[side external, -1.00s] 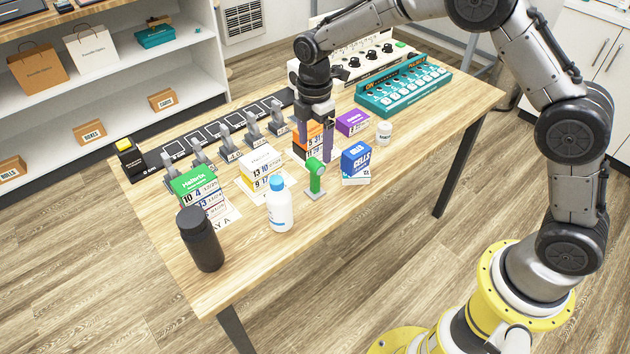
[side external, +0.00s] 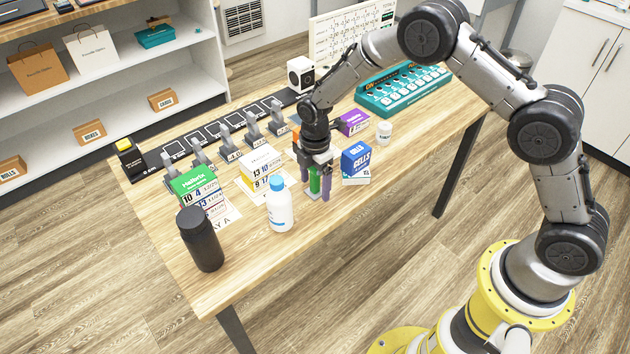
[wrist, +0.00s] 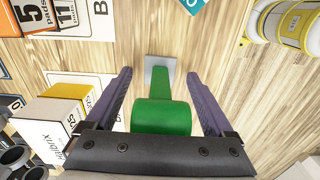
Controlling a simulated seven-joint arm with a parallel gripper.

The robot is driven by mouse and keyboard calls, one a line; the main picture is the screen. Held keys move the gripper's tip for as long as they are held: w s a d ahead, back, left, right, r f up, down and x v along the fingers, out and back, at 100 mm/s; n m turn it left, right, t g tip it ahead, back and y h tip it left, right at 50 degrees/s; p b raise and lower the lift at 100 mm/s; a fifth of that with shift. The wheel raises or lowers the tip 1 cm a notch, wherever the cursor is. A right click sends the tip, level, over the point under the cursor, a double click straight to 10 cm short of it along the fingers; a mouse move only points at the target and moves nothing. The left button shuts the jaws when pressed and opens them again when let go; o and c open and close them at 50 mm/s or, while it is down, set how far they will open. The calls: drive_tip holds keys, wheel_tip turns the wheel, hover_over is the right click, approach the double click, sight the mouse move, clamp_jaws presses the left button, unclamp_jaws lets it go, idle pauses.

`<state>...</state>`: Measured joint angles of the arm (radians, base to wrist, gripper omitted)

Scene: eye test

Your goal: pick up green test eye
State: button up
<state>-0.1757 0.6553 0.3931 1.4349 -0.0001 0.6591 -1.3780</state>
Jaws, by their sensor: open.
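The green test eye (side external: 315,182) stands upright on its small grey base on the wooden table, near the table's front middle. In the wrist view the green test eye (wrist: 162,112) lies between the two purple fingers, with its grey base beyond it. My gripper (side external: 316,196) is open and points down around the green test eye, one finger on each side. In the wrist view my gripper (wrist: 160,85) shows gaps between both fingers and the green piece. The upper part of the test eye is hidden by the gripper in the side view.
A white bottle with a blue cap (side external: 280,206) stands close to the left of my gripper. A blue box (side external: 356,161) is close to the right. A yellow-and-white box (side external: 261,170) and an orange box (wrist: 40,14) are nearby. A black bottle (side external: 200,240) stands at the front left.

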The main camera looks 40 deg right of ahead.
drive_tip(key=shift+f, duration=0.25)
clamp_jaws()
drive_tip(key=shift+r, duration=0.2)
idle(0.3)
